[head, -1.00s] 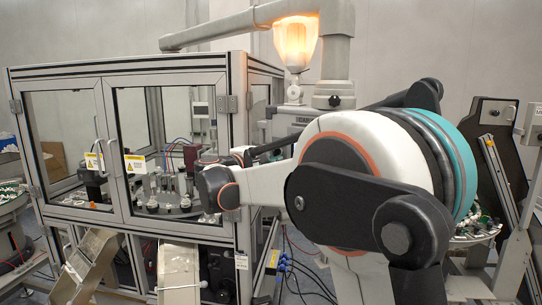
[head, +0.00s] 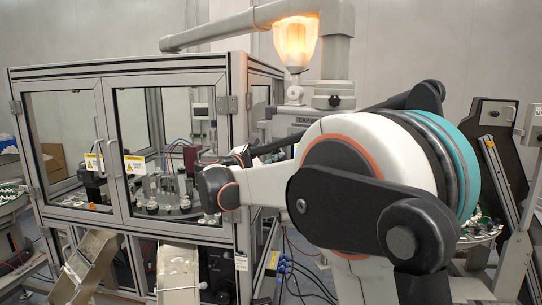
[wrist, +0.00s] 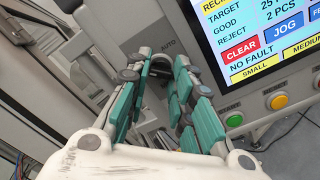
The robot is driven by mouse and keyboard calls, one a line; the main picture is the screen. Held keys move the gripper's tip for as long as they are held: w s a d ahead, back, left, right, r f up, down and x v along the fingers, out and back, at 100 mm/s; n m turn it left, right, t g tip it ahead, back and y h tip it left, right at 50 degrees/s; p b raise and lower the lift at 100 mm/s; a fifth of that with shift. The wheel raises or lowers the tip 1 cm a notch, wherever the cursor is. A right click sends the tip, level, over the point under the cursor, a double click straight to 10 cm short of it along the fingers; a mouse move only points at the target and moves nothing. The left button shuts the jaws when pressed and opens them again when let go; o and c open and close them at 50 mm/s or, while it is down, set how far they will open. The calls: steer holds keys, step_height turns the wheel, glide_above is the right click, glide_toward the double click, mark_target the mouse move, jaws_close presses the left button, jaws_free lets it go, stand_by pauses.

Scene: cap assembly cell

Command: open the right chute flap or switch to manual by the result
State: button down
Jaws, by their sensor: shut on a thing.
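In the wrist view, my gripper (wrist: 163,66) has its two teal-padded fingers closed around a dark selector knob (wrist: 156,88) on a grey control panel (wrist: 135,25). The word AUTO is printed just above the fingertips. The fingers cover much of the knob, and I cannot tell which way it points. In the head view, the right chute (head: 178,270) slopes out below the glazed cell, beside the left chute (head: 88,262). My gripper is hidden there behind my arm.
A green button (wrist: 234,120) and a yellow button (wrist: 277,101) sit below the screen, right of my fingers. The glass-doored cell (head: 120,85) fills the left of the head view, both doors shut. Blue connectors and cables (head: 283,268) hang near the cell's lower right corner.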

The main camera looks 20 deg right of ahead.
stand_by(0.4)
steer(key=c, duration=1.4)
jaws_free()
steer(key=v, duration=1.2)
